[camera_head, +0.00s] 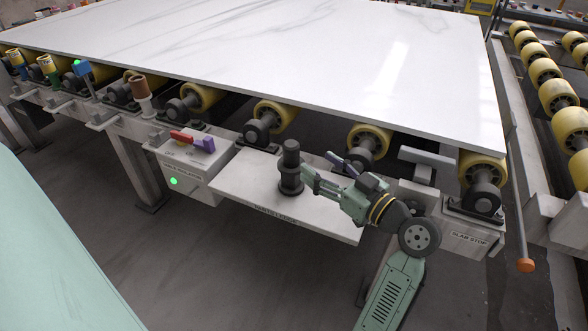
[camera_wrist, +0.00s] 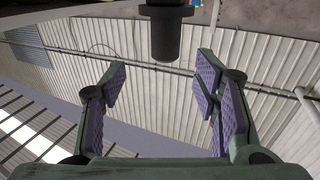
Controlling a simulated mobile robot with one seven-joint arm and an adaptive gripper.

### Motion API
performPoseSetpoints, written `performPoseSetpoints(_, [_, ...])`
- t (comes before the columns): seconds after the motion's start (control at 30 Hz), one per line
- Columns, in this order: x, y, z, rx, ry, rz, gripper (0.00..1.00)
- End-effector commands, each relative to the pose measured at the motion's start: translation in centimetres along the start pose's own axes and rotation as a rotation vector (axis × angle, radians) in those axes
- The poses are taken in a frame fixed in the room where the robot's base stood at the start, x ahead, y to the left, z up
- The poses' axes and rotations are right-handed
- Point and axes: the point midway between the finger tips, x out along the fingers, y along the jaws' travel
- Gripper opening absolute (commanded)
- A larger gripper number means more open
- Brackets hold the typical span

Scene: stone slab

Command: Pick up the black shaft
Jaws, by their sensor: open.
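The black shaft (camera_head: 291,160) stands upright on a pale metal shelf (camera_head: 245,188) at the front of the roller frame. It is a dark stepped cylinder with a wider collar at its foot. My gripper (camera_head: 321,168) is open just to the right of the shaft, its fingers pointing towards it. In the wrist view, the end of the shaft (camera_wrist: 166,38) shows at the top middle, ahead of the gap between the purple-padded fingers of my gripper (camera_wrist: 161,72). Nothing shows between the pads. Whether a finger touches the shaft in the head view is unclear.
A white stone slab (camera_head: 300,55) lies on yellow rollers (camera_head: 275,115) just behind the shelf. A grey box with a red and purple handle (camera_head: 193,141) stands left of the shelf. A grey slab stop (camera_head: 450,225) is at the right. Open floor lies in front.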

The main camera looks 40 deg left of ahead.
Motion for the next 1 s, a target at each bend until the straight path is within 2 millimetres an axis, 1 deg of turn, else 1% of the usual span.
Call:
performPoseSetpoints(0.03, [-0.8,-0.1,0.9,0.007,-0.010,-0.020,0.56])
performPoseSetpoints(0.07, [-1.1,-0.2,1.2,0.008,-0.014,-0.031,0.56])
performPoseSetpoints(0.13, [-0.9,-0.5,1.5,0.008,-0.017,-0.047,0.56])
performPoseSetpoints(0.33, [2.3,-0.7,1.5,0.008,-0.018,-0.052,0.56])
performPoseSetpoints(0.4, [3.1,-0.7,1.6,0.008,-0.019,-0.051,0.56])
performPoseSetpoints(0.57, [4.2,-0.7,1.6,0.008,-0.018,-0.049,0.56])
performPoseSetpoints(0.7, [6.3,-0.7,1.2,0.009,-0.018,-0.052,0.56])
performPoseSetpoints(0.8, [7.8,-0.7,1.3,0.008,-0.019,-0.051,0.56])
performPoseSetpoints(0.9, [8.8,-0.7,1.4,0.008,-0.017,-0.049,0.56])
performPoseSetpoints(1.0, [9.1,-0.7,1.6,0.008,-0.018,-0.047,0.56])
